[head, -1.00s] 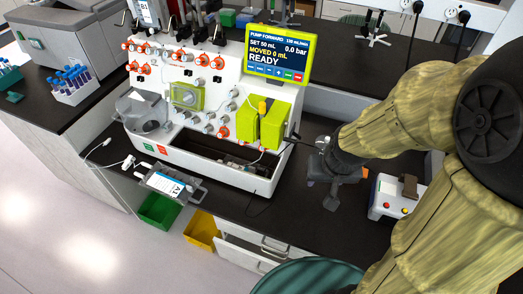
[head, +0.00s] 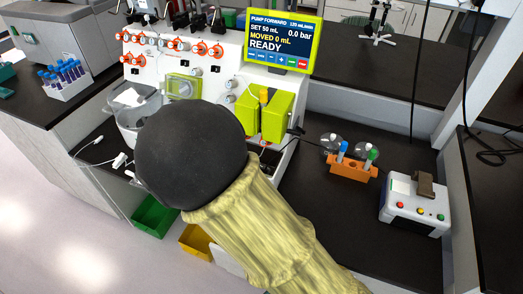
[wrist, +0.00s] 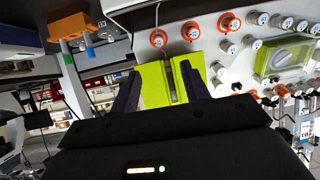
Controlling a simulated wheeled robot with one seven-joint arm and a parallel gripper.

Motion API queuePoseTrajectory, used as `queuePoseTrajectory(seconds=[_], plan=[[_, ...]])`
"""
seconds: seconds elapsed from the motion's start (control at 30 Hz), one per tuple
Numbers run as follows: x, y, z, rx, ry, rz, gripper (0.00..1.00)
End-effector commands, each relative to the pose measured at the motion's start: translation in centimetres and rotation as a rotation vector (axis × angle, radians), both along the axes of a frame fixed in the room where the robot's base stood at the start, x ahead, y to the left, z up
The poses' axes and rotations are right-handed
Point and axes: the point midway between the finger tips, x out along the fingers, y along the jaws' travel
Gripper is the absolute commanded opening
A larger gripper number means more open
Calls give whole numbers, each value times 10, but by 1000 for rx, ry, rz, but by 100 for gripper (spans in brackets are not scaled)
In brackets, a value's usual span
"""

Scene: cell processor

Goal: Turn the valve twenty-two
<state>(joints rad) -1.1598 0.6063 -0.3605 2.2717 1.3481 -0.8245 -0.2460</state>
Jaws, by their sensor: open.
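The cell processor's white front panel (head: 213,70) carries rows of orange-ringed valves (head: 181,44) and plain white-grey valves (head: 230,84). In the wrist view the panel appears turned, with orange-ringed valves (wrist: 232,22) along the top and pale valves (wrist: 227,47) below. Their numbers are too small to read, so I cannot tell which is twenty-two. My gripper (wrist: 160,80) is open, its dark fingers apart with the lime-green pump block (wrist: 152,86) seen between and beyond them. Contact cannot be told. In the head view my arm hides the gripper and the lower valves.
A lime-framed screen (head: 281,41) reads READY. An orange tube rack (head: 350,168) and a white button box (head: 415,204) stand on the bench right of the machine. A green bin (head: 156,215) and a yellow bin (head: 198,241) sit below the front edge.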

Motion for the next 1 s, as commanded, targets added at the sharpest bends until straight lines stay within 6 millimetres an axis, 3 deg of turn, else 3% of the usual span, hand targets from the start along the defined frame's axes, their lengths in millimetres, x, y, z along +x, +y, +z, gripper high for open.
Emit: queuePoseTrajectory(seconds=[0.17, 0.57, 0.77, 1.0], plan=[[-9, 7, -3, -41, -61, -34, 46], [-6, 6, -3, -40, -62, -35, 46], [12, -1, -11, -41, -62, -36, 46], [49, -15, -27, -41, -61, -37, 46]])
